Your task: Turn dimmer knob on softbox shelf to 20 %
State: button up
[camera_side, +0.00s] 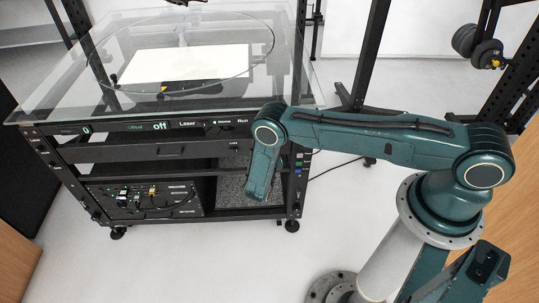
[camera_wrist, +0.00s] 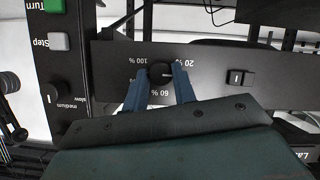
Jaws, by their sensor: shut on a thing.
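The dimmer knob (camera_wrist: 160,68) is a small black round knob on a dark panel in the wrist view. Upside-down labels read 20 % on its right, 60 % below and 100 % on its left. A small pale mark shows on the knob's right side, near the 20 % label; its exact direction is hard to read. My gripper (camera_wrist: 160,76) has its two blue fingers shut on the knob, one on each side. In the side view my forearm hides the gripper and the knob at the right front of the glass-topped turntable frame.
A rocker switch (camera_wrist: 234,78) sits on the panel right of the knob. At left are another black knob (camera_wrist: 56,93) marked slow and medium, and a Step button (camera_wrist: 58,41). The glass top (camera_side: 120,105) overhangs the rack, with a shelf of electronics (camera_side: 145,200) below.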

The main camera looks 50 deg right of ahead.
jog(key=n+g+h, duration=0.1)
jog(key=n, duration=0.1)
jog(key=n+h, duration=0.1)
jog(key=n, duration=0.1)
jog(key=shift+w+a+g, duration=0.2)
jog(key=shift+g, duration=0.2)
jog(key=shift+h, duration=0.3)
jog(key=o, duration=1)
jog(key=v, duration=1.3)
jog(key=shift+s+a+r, duration=0.15)
jog(key=shift+s+a, duration=0.05)
jog(key=shift+a, duration=0.1)
